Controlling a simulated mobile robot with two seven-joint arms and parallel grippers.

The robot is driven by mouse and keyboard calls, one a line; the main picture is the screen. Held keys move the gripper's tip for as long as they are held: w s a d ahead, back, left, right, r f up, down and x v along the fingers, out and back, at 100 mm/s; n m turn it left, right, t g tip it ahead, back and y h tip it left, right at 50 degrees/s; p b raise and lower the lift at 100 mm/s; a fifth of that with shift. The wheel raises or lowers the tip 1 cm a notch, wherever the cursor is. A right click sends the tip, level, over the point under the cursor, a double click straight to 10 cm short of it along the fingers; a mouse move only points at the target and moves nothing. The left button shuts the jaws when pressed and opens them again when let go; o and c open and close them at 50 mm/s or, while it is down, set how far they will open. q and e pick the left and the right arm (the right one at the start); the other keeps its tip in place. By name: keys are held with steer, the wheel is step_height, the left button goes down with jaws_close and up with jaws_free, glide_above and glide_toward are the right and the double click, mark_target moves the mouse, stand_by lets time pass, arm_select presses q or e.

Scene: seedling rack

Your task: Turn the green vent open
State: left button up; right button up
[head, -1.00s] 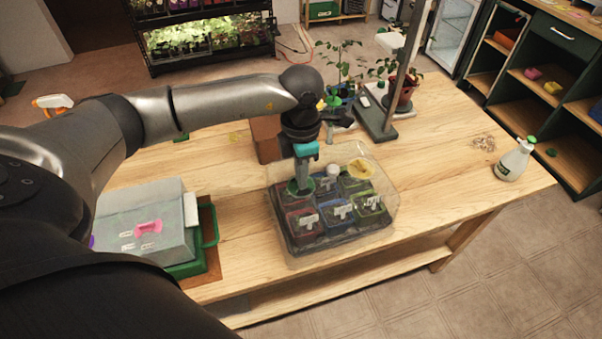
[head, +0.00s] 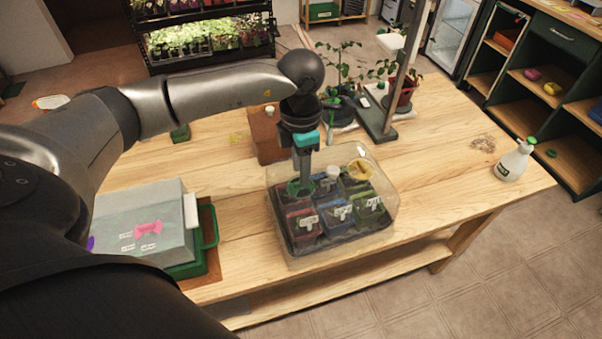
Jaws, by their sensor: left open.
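The green vent (head: 293,189) is a round green piece on top of the clear dome lid (head: 382,171), at its left side. My left gripper (head: 305,177) points down right over the green vent and hides part of it. Its jaws are open, with the fingertips at or just above the vent; I cannot tell whether they touch it. How far the vent is turned cannot be made out. My right gripper is not in view.
Labelled pots (head: 340,213) stand under the dome. A grey box (head: 143,226) is at left, a spray bottle (head: 513,161) at right. The table's right part is mostly clear.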

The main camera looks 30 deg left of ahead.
arm_select(q)
step_height(320, 180, up, 13)
steer(key=shift+f, duration=0.15)
